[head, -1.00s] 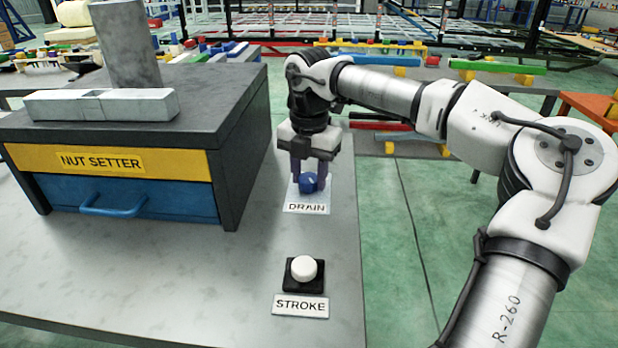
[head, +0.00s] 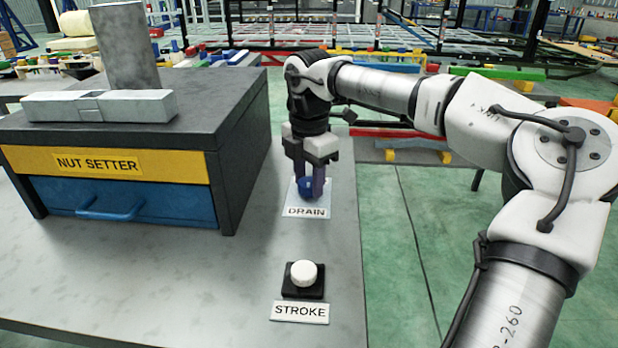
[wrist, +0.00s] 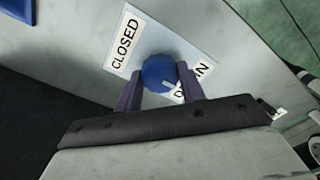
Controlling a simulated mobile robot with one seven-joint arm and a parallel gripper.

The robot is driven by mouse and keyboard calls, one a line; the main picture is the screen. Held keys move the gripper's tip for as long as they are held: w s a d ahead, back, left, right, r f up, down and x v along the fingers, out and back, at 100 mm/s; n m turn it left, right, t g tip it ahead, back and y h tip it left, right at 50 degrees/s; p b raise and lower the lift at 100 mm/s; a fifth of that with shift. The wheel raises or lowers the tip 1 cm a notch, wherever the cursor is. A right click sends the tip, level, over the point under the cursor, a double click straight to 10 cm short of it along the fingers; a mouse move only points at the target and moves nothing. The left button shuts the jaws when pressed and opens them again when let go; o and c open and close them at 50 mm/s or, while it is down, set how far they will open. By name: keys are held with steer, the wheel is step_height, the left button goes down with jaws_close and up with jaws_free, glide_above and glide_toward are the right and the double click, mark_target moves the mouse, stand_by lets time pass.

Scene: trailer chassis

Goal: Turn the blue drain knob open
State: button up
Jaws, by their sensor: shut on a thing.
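The blue drain knob (head: 306,187) stands on a pale plate above the DRAIN label (head: 306,212), at the right side of the grey bench top. My gripper (head: 308,188) points down over it, and its purple fingers are shut on the knob. In the wrist view the knob (wrist: 158,74) sits between the two fingertips. A short white mark on the knob points to the lower right, toward the partly hidden DRAIN label. A CLOSED label (wrist: 124,42) lies on the plate to the knob's upper left. No open label is visible.
The nut setter box (head: 130,150) with a blue drawer (head: 120,203) stands left of my gripper. A white STROKE button (head: 303,273) on a black base is nearer the front. The bench's right edge is close; green floor lies beyond.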

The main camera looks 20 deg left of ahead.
mark_target(309, 181)
steer(key=o, duration=1)
steer(key=shift+c, duration=0.2)
step_height(309, 181, up, 14)
steer(key=p, duration=0.1)
steer(key=shift+p, duration=0.35)
